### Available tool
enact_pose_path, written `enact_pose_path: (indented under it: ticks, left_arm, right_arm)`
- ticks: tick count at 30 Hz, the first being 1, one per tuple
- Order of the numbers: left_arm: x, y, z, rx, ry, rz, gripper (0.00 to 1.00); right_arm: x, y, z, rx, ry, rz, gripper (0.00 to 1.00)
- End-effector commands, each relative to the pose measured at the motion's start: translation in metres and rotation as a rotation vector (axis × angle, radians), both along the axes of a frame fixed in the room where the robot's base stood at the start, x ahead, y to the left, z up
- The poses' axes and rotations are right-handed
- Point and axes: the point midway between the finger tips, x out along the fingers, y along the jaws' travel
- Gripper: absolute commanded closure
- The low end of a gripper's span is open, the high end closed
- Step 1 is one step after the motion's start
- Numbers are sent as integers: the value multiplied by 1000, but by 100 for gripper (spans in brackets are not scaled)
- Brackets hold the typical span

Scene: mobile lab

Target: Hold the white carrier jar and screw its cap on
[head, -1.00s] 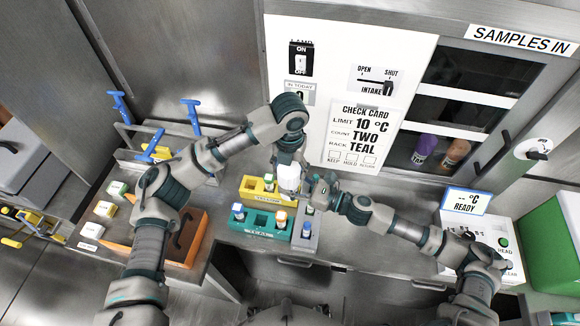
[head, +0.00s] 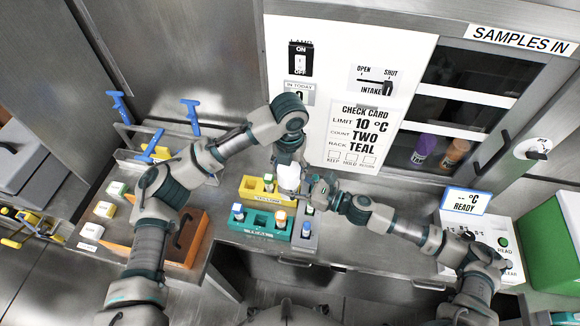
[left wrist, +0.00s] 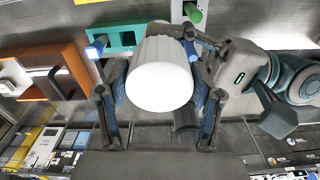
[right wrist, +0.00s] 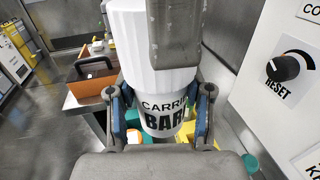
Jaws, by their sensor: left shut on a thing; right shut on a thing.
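The white carrier jar (right wrist: 164,118) is upright with black lettering in the right wrist view. My right gripper (right wrist: 160,105) is shut on its body from the side. The white ribbed cap (right wrist: 130,45) sits directly above the jar body; I cannot tell how tightly it is seated. In the left wrist view the cap's round top (left wrist: 160,87) lies between the fingers of my left gripper (left wrist: 160,100), which is shut on it from above. In the head view the jar and cap are a small white shape (head: 289,177) above the racks, partly hidden by my grippers.
Below are a yellow rack (head: 254,197), a teal rack (head: 262,232) and a small grey rack (head: 312,242) with vials. An orange box (head: 200,240) and labelled blocks stand left. A panel (head: 345,70) rises behind. Bare counter lies right of the racks.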

Motion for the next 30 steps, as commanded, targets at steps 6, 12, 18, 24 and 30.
enact_pose_path:
  ticks: [6, 12, 18, 24, 30]
  left_arm:
    - [-4, -3, -1, -3, 6, -9, 12]
    - [-2, -2, -1, -2, 4, -5, 9]
    - [-1, -1, 2, -1, 3, -3, 9]
    - [-1, -2, 24, -2, 1, -4, 9]
    - [-1, -1, 45, -1, 1, -2, 9]
  right_arm:
    - [4, -2, 1, 0, -1, -9, 100]
    - [2, -1, 1, 0, -1, -6, 100]
    - [1, -1, 1, 0, -1, -4, 100]
    - [1, 0, 1, 0, -1, -3, 100]
    - [1, 0, 1, 0, -1, -2, 100]
